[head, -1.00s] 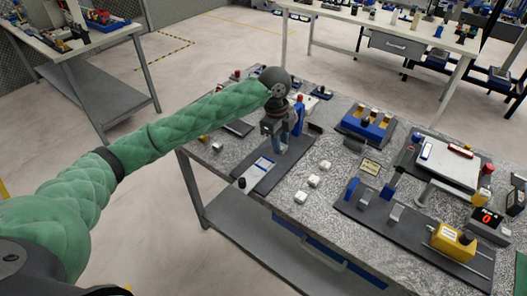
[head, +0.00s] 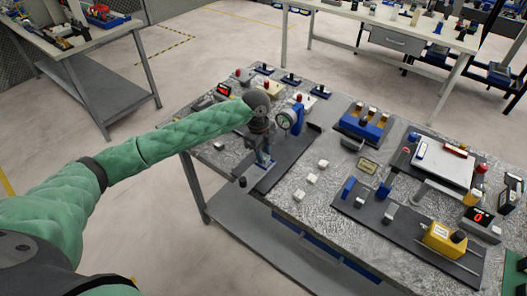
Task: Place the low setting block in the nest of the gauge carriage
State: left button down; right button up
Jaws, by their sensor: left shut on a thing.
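My left gripper (head: 264,158) is in the head view, pointing down over the front part of the dark gauge base plate (head: 291,158). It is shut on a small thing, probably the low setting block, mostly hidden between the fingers. The gauge carriage (head: 256,172), with a pale and blue top, lies under the fingers and is partly covered by them. I cannot tell whether the held thing touches the nest. The dial gauge (head: 286,120) on its blue stand (head: 298,117) stands just behind and to the right of the gripper. My right gripper is not in view.
Small white blocks (head: 312,178) lie on the speckled table right of the base plate. A blue rack (head: 364,125) stands further back. A dark fixture plate with a yellow unit (head: 444,239) fills the right front. A black knob (head: 242,181) is at the plate's front.

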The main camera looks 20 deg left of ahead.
pick_arm(q)
jog(key=shift+f, duration=0.45)
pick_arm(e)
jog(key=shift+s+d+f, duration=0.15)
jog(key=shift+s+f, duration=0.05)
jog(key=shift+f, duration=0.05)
pick_arm(q)
jog(key=shift+f, duration=0.15)
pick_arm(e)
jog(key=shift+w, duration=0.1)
pick_arm(q)
jog(key=c, duration=1.1)
grip_release()
jog(key=shift+c, duration=0.2)
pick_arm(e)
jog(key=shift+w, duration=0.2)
pick_arm(q)
jog(key=shift+r, duration=0.6)
notch_tip(320, 180, up, 12)
jog(key=a+b, duration=0.1)
jog(key=b, duration=0.2)
jog(key=shift+w+a, duration=0.35)
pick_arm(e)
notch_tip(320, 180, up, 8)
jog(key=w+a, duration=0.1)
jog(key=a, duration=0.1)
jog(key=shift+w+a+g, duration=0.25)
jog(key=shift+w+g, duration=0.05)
